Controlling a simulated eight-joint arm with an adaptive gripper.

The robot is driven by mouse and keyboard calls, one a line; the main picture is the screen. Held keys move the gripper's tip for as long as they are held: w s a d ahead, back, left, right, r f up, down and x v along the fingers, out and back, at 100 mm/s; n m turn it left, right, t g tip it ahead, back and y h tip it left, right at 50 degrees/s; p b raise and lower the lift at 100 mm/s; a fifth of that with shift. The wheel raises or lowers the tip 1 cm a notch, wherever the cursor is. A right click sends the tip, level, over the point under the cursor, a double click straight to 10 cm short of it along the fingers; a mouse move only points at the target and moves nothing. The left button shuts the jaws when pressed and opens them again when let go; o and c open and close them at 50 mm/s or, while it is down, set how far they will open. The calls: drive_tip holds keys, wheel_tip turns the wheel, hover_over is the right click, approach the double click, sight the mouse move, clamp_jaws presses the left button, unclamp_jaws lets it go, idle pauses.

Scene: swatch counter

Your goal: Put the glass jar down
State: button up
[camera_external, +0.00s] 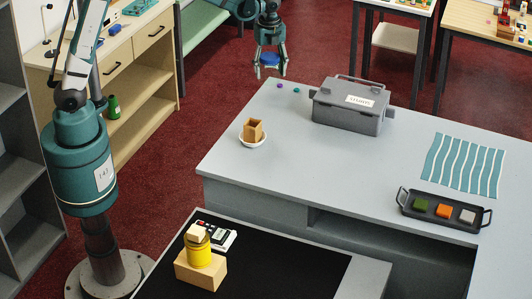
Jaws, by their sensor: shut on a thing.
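My gripper (270,71) is at the top middle of the external view, pointing down. Its fingers are around a small blue object (269,59), partly covered by them. It is too small to tell whether this is the glass jar, and I make out no clear glass jar elsewhere. In the picture, the fingertips are just above the far left corner of the grey counter (310,165), with red carpet behind them. I cannot tell the height exactly.
A grey toolbox (347,107), two small beads (280,85) and a white bowl (252,137) holding a wooden box stand on the counter. A striped teal sheet (463,165) and a dark tray (445,212) with coloured blocks lie right. The counter's middle is clear.

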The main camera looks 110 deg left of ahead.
drive_tip(key=s+d, duration=0.2)
drive_tip(key=d, duration=3.2)
drive_tip(key=f, duration=0.5)
drive_tip(key=shift+w+d+f, duration=0.15)
drive_tip(key=shift+d+f, duration=0.1)
drive_tip(key=shift+d, duration=0.05)
drive_tip(key=shift+f, duration=0.1)
drive_tip(key=shift+f+p, duration=0.3)
drive_tip(key=shift+f, duration=2.5)
drive_tip(key=shift+f, duration=0.1)
drive_tip(key=shift+f, duration=2)
drive_tip(key=shift+f, duration=0.1)
